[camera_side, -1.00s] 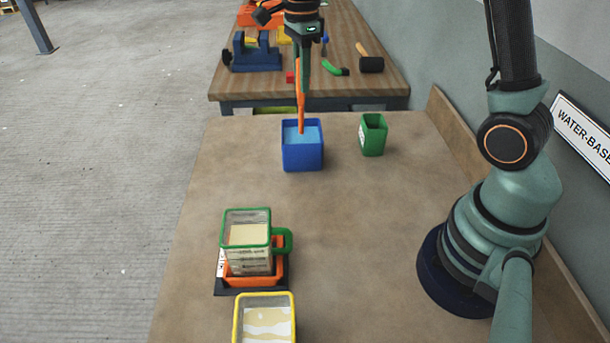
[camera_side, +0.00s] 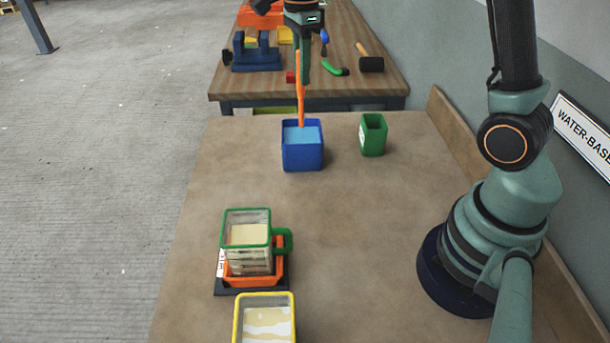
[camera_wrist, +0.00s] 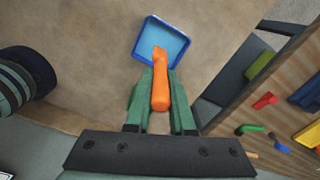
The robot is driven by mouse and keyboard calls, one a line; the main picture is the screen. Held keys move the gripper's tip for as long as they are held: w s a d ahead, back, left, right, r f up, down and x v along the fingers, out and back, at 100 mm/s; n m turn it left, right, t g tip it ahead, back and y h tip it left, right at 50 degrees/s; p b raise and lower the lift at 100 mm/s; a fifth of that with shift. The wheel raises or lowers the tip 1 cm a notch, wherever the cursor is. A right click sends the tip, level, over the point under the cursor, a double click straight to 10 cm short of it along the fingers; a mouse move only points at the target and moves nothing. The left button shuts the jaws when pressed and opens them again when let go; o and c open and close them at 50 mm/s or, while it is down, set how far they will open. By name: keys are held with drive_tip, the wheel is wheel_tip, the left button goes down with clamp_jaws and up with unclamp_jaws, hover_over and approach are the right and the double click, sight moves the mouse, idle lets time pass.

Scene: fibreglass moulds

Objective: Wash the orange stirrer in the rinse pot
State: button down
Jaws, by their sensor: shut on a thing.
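The orange stirrer (camera_side: 301,98) hangs upright from my gripper (camera_side: 303,68), over the blue rinse pot (camera_side: 302,158) filled with blue water. Its lower end is at or just above the water; I cannot tell whether it is dipped in. In the wrist view the stirrer (camera_wrist: 160,88) lies between the fingers of my gripper (camera_wrist: 160,95), which are shut on it. Its far end overlaps the opening of the pot (camera_wrist: 181,38).
A green cup (camera_side: 373,138) stands right of the pot. A clear green-rimmed jug (camera_side: 247,233) sits in an orange tray (camera_side: 262,283) on a dark base. A yellow-rimmed tub (camera_side: 264,318) is at the front. A wooden bench (camera_side: 335,85) with tools stands behind. The bench-top middle is clear.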

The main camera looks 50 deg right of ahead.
drive_tip(key=shift+r, duration=2.45)
